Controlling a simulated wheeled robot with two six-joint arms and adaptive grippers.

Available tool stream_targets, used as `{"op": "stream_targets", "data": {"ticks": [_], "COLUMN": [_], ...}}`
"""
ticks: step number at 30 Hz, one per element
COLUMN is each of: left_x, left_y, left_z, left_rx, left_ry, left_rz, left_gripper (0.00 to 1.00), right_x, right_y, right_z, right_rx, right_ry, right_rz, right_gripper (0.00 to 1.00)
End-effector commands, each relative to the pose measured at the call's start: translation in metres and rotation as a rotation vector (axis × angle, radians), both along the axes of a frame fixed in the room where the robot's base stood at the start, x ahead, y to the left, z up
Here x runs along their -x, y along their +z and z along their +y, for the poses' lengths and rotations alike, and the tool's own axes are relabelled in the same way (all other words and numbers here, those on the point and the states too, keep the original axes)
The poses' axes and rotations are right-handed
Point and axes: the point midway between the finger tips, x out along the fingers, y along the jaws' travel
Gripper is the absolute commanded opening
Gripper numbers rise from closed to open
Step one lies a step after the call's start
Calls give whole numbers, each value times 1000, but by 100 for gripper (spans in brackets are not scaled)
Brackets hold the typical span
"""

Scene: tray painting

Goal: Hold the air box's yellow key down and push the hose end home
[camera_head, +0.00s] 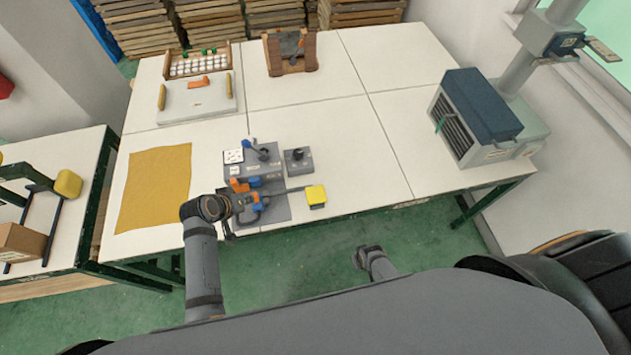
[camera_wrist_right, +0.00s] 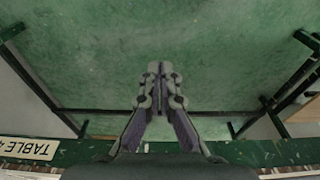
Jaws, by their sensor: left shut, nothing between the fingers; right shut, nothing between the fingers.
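A yellow key (camera_head: 316,194) sits on a small dark box at the right end of the grey fixture (camera_head: 274,212) near the table's front edge. A grey bar runs towards it from the blue and orange parts (camera_head: 246,184). I cannot pick out the hose end at this size. My left gripper (camera_head: 236,206) is shut and empty over the fixture's left part, well left of the yellow key, and hides some of it. My right gripper (camera_wrist_right: 160,72) is shut and empty over the green floor; in the head view it (camera_head: 362,258) is in front of the table, below the key.
A grey block with a black knob (camera_head: 298,160) stands behind the fixture. A yellow cloth (camera_head: 154,188) lies to the left. A white tray (camera_head: 198,104) and a wooden stand (camera_head: 290,54) are at the back, a blue-topped machine (camera_head: 478,104) at the right. The table's middle right is clear.

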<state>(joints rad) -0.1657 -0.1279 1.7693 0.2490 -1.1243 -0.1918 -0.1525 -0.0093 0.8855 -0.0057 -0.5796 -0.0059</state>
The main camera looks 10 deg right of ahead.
Motion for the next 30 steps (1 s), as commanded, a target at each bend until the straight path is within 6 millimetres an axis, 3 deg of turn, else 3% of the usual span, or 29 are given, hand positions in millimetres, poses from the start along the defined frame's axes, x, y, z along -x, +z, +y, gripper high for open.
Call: {"op": "stream_targets", "data": {"ticks": [1, 6, 9, 12, 15, 19, 30], "left_x": [0, 0, 0, 0, 0, 0, 0], "left_y": [0, 0, 0, 0, 0, 0, 0], "left_z": [0, 0, 0, 0, 0, 0, 0], "left_rx": [0, 0, 0, 0, 0, 0, 0], "left_ry": [0, 0, 0, 0, 0, 0, 0], "left_rz": [0, 0, 0, 0, 0, 0, 0], "left_gripper": [0, 0, 0, 0, 0, 0, 0], "right_x": [-33, -124, -167, -197, -218, -229, -230], "right_y": [17, 85, 132, 174, 209, 233, 238], "right_z": [14, 51, 70, 84, 93, 100, 101], "right_rx": [-17, -72, -102, -126, -146, -158, -161], "right_ry": [0, 2, 7, 13, 18, 23, 24], "right_rz": [-19, -51, -70, -83, -97, -98, -97], "right_gripper": [0, 0, 0, 0, 0, 0, 0]}}
